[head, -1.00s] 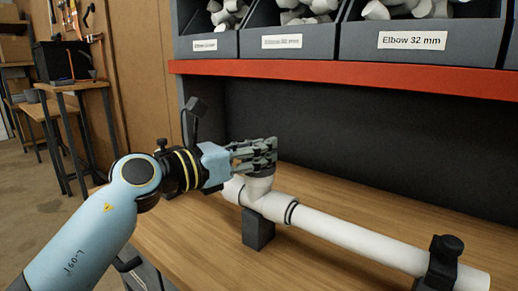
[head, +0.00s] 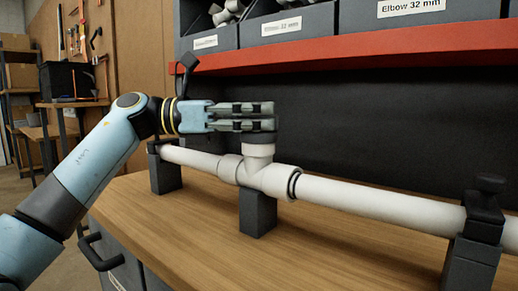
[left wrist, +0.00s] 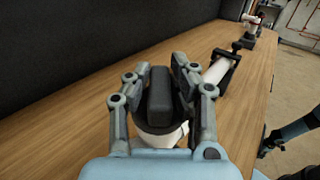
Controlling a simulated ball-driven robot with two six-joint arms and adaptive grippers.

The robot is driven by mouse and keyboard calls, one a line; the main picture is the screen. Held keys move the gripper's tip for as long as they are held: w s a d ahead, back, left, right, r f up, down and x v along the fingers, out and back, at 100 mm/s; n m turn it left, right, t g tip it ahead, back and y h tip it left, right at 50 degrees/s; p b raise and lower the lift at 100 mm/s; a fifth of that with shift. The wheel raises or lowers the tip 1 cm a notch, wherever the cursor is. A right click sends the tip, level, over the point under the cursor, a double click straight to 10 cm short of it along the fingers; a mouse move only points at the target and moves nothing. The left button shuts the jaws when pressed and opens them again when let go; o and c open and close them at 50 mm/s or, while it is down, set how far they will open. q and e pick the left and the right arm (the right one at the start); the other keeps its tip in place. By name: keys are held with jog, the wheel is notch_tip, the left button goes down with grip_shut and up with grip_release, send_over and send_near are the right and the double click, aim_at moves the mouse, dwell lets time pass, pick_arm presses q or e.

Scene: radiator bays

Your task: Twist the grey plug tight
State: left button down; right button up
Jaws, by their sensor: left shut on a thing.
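The grey plug (head: 261,138) sits in the upright mouth of the white tee fitting (head: 258,168), on the pipe run above the bench. My left gripper (head: 268,118) reaches in level from the left, its fingers around the plug's top. In the left wrist view the plug's raised bar (left wrist: 160,95) stands between the two fingers of my left gripper (left wrist: 160,80), which is shut on it. The fingers hide part of the plug in the head view. How deep its thread sits cannot be told.
The white pipe (head: 390,213) runs left and right from the tee, held on dark supports (head: 258,212) and a clamp (head: 484,205). A red shelf edge (head: 350,44) with labelled grey bins (head: 290,25) overhangs behind. The bench front (head: 190,245) is clear.

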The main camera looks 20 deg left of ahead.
pick_arm(q)
jog(key=m+g+b, duration=0.1)
jog(key=g+b, duration=0.1)
jog(key=f+m+g+b, duration=0.1)
jog(key=g+b, duration=0.1)
jog(key=shift+w+m+h, duration=0.15)
jog(key=shift+m+h, duration=0.25)
pick_arm(e)
notch_tip(320, 180, down, 6)
jog(key=s, duration=0.2)
pick_arm(q)
jog(key=m+g+b, duration=0.2)
jog(key=g+b, duration=0.2)
jog(key=shift+r+m, duration=0.1)
jog(key=shift+m, duration=0.2)
jog(key=g+b, duration=0.1)
jog(key=m+g+b, duration=0.1)
jog(key=shift+r+g+y, duration=0.2)
jog(key=shift+g+y, duration=0.1)
jog(key=shift+m+g+b, duration=0.6)
jog(key=shift+r+y, duration=0.15)
jog(key=shift+y, duration=0.15)
pick_arm(e)
jog(key=w+d+f, duration=0.1)
jog(key=w+f, duration=0.1)
jog(key=w, duration=0.5)
jog(key=shift+w+d, duration=0.3)
jog(key=shift+d, duration=0.05)
